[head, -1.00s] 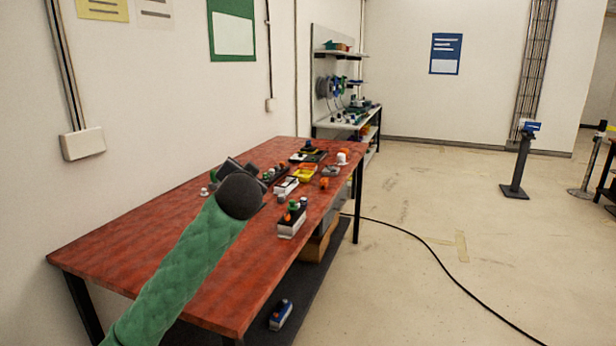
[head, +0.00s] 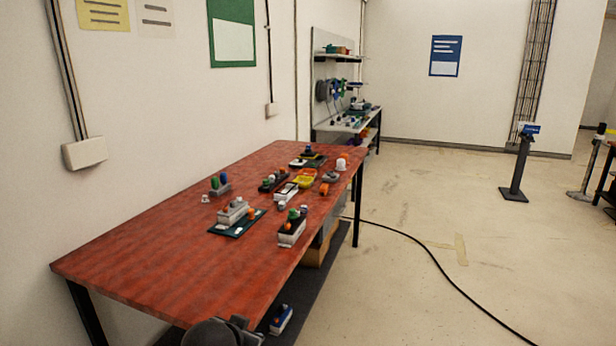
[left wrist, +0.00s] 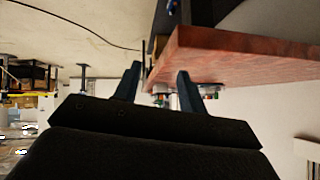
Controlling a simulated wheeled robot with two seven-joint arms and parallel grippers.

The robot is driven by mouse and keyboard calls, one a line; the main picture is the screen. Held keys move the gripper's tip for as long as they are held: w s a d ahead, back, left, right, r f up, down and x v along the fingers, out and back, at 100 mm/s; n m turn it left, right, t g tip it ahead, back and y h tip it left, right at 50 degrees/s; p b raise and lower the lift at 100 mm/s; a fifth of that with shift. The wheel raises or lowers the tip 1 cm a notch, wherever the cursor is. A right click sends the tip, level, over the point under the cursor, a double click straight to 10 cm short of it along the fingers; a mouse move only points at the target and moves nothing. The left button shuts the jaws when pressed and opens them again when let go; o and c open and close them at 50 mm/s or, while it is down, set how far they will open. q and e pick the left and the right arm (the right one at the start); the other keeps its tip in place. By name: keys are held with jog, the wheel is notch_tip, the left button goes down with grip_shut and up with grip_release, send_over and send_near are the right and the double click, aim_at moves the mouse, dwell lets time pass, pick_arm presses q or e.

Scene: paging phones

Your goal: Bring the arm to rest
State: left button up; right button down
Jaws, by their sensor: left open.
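My left gripper (left wrist: 159,68) shows in the left wrist view with its two dark fingers apart and nothing between them. The red-brown table (left wrist: 240,55) shows beyond the fingers in that view, upside down. In the head view a dark part of my arm (head: 220,333) shows at the bottom edge, by the near end of the table (head: 150,265). My right gripper is in neither view.
A grey block on a dark green plate (head: 236,229), a white and black box (head: 291,230), a yellow tray (head: 305,178) and several small parts stand on the table's far half. Its near half is bare. A black cable (head: 430,250) crosses the floor to the right.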

pick_arm(q)
jog(key=s+f+g+p, duration=0.1)
jog(key=s+f+g, duration=0.1)
jog(key=s+f, duration=0.5)
jog(key=s+f+n+g+p, duration=0.1)
jog(key=s+f+g, duration=0.1)
jog(key=s+f, duration=0.5)
jog(key=s+f+n+g+p, duration=0.1)
jog(key=s+f+g, duration=0.2)
jog(key=s+f, duration=0.5)
jog(key=s, duration=0.9)
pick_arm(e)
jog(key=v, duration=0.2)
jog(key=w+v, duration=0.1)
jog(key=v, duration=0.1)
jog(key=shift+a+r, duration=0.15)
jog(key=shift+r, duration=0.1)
pick_arm(q)
jog(key=shift+s+f, duration=0.1)
